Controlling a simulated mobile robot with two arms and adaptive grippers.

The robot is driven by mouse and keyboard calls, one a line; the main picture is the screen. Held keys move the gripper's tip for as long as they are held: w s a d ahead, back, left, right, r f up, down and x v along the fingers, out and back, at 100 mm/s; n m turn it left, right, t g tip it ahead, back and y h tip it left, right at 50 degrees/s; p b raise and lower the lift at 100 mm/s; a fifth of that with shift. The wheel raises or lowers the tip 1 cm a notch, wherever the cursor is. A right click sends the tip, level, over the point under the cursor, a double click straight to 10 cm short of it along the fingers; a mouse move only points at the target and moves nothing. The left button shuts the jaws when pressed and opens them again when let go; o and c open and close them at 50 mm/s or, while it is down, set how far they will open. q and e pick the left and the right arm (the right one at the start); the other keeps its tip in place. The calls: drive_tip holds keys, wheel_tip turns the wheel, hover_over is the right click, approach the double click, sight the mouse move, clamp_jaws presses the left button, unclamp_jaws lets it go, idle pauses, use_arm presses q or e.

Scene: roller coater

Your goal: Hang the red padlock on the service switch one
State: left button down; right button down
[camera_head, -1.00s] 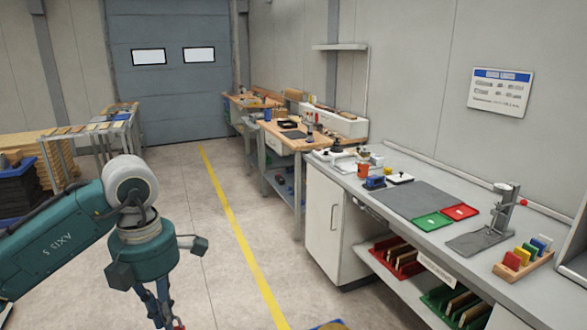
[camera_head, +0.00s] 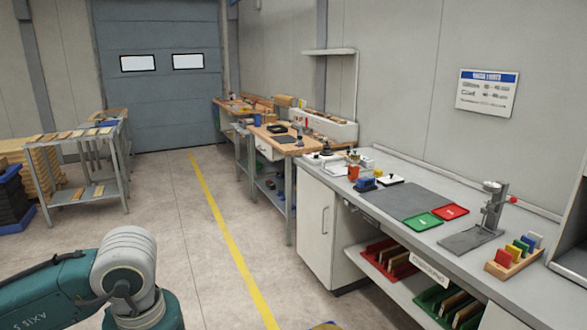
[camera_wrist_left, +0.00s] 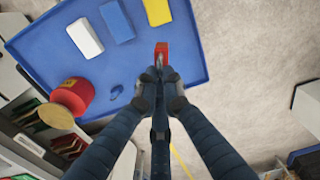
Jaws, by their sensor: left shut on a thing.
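In the left wrist view my left gripper (camera_wrist_left: 161,82) is shut on the red padlock (camera_wrist_left: 161,48), which shows just beyond the fingertips. The padlock is seen over a blue tray (camera_wrist_left: 190,70); I cannot tell its height above it. In the head view only part of my left arm shows at the lower left, and its gripper is below the frame. My right gripper is not in view. I cannot make out service switch one in either view.
The tray holds a white block (camera_wrist_left: 85,38), a blue block (camera_wrist_left: 116,22) and a yellow block (camera_wrist_left: 157,10). A workbench (camera_head: 345,205) with a grey mat (camera_head: 395,200), a green tray (camera_head: 422,220) and a red tray (camera_head: 450,212) runs along the right wall. Floor beside the yellow line (camera_head: 222,220) is clear.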

use_arm(q)
drive_tip(key=s+m, duration=0.1)
drive_tip(key=m, duration=0.1)
drive_tip(key=s+d+f+m, duration=0.1)
drive_tip(key=m, duration=0.1)
drive_tip(key=s+f+m, duration=0.1)
drive_tip(key=m, duration=0.1)
drive_tip(key=shift+s+d+f+m+b, duration=0.2)
drive_tip(key=shift+m+b, duration=0.1)
drive_tip(key=shift+m, duration=0.1)
drive_tip(key=shift+s, duration=0.1)
